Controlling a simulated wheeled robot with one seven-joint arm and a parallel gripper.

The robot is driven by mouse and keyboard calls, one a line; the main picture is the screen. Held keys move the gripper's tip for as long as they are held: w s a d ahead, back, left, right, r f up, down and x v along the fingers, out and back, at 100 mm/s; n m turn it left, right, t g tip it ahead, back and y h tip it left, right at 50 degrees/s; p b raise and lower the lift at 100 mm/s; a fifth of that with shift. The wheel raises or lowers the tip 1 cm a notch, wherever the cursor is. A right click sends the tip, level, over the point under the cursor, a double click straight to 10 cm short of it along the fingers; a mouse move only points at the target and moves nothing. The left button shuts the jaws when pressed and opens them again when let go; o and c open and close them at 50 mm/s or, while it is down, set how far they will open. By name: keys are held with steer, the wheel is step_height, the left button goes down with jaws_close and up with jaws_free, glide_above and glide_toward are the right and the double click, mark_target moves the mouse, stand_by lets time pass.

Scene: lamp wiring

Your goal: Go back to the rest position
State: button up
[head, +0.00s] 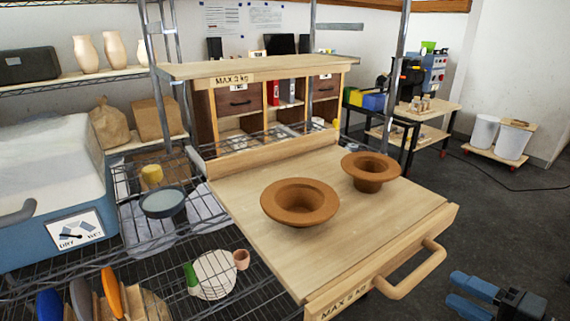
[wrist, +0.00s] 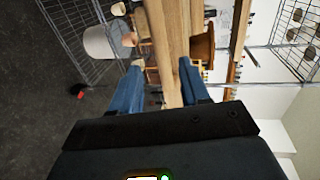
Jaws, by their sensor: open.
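My gripper (head: 454,290) is at the lower right of the head view, beyond the wooden pull-out board's front handle and over the dark floor. Its two blue fingers are apart with nothing between them. In the wrist view my gripper (wrist: 163,66) is also open, and a wooden board edge shows beyond the gap. The wooden pull-out board (head: 375,222) carries two brown wide-rimmed pots, a nearer pot (head: 300,203) and a farther pot (head: 371,171). Both stand upright and apart from my gripper.
The board's wooden handle (head: 405,275) juts toward my gripper. A wire rack (head: 150,235) with a kiln-like blue and white box (head: 50,180) stands at left. A workbench cart (head: 430,112) and white bins (head: 484,133) are at the back right. Floor around my gripper looks clear.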

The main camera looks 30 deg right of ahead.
steer(key=s+a+f+n+g+h, duration=0.35)
steer(key=s+a+f+n, duration=0.2)
steer(key=a+f, duration=0.4)
steer(key=s+a+r+n+t+y, duration=0.1)
steer(key=s+a+r+n, duration=0.3)
steer(key=a+r+n, duration=0.2)
steer(key=s+a+r+n+t+y, duration=0.2)
steer(key=s+a+r+n, duration=0.2)
steer(key=a+r+n, duration=0.2)
steer(key=a, duration=0.2)
steer(key=shift+a+r, duration=0.2)
steer(key=shift+a, duration=0.15)
steer(key=shift+w+d, duration=0.1)
stand_by(0.9)
